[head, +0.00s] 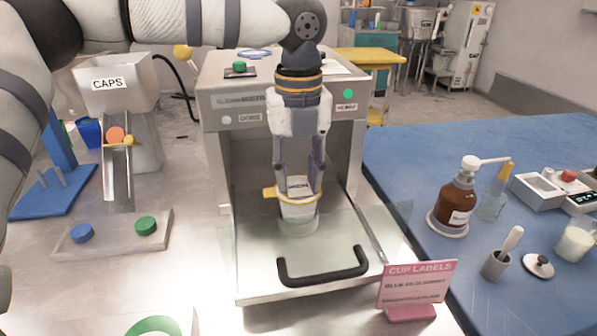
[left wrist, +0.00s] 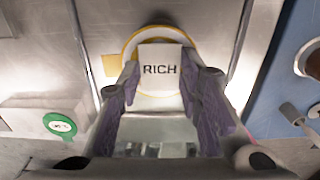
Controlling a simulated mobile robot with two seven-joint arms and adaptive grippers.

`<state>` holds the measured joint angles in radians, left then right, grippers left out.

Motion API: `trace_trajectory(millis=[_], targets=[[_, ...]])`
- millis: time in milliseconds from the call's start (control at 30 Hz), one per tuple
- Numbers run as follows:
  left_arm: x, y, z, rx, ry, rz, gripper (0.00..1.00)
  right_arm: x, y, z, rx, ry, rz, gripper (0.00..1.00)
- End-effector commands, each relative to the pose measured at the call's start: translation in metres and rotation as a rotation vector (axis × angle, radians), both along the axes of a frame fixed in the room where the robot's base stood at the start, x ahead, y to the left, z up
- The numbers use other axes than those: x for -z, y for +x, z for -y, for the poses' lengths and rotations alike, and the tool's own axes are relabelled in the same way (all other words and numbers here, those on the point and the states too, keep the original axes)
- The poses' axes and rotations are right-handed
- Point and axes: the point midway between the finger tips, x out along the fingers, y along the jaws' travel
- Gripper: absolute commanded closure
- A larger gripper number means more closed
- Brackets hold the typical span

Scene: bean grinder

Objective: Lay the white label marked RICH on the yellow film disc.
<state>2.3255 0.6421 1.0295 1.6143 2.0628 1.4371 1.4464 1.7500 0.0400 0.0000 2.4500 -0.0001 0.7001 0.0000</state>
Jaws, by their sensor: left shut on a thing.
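My left gripper (head: 299,190) points down over a white cup (head: 299,211) that stands in the steel machine's open bay. It is shut on the white label (left wrist: 160,72), whose RICH lettering reads upright in the left wrist view. The label also shows small between the fingers in the head view (head: 298,183). The yellow film disc (head: 270,192) shows as a rim and side tab at the cup's top; its rim also shows behind the label in the left wrist view (left wrist: 129,46). The label covers the disc's middle. I cannot tell whether they touch. My right gripper is out of view.
The steel machine's walls (head: 233,170) flank my gripper. A black handle (head: 322,272) and a pink CUP LABELS sign (head: 417,286) stand in front. A CAPS hopper (head: 117,84) is left. A brown pump bottle (head: 456,205) stands right on the blue mat (head: 420,165).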

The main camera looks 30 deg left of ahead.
Motion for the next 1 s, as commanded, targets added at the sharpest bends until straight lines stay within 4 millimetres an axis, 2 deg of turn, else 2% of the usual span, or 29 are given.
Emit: trace_trajectory(millis=[200, 233, 300, 333, 567, 600, 667, 1000], targets=[[0.0003, 0.001, -0.0011, -0.003, 0.001, 0.002, 0.76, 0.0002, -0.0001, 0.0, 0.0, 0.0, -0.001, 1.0], [0.0003, 0.001, -0.0011, -0.003, 0.001, 0.002, 0.63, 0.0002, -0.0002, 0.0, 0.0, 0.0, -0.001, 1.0], [0.0003, 0.0011, -0.0012, -0.003, 0.001, 0.002, 0.47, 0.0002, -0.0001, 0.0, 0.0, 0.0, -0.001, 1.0], [0.0002, 0.0011, -0.0012, -0.003, 0.001, 0.002, 0.44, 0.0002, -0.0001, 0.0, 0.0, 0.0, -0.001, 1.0], [0.0001, 0.0012, -0.0014, -0.003, 0.0, 0.002, 0.42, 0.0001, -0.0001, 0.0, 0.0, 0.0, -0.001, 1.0], [0.0001, 0.0013, -0.0015, -0.004, 0.001, 0.003, 0.33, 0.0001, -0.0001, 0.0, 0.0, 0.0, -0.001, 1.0], [0.0001, 0.0013, -0.0015, -0.004, 0.001, 0.003, 0.21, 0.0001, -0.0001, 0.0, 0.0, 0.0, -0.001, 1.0], [-0.0021, 0.0017, -0.0015, -0.004, 0.001, 0.004, 0.21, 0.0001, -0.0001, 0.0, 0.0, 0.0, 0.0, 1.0]])
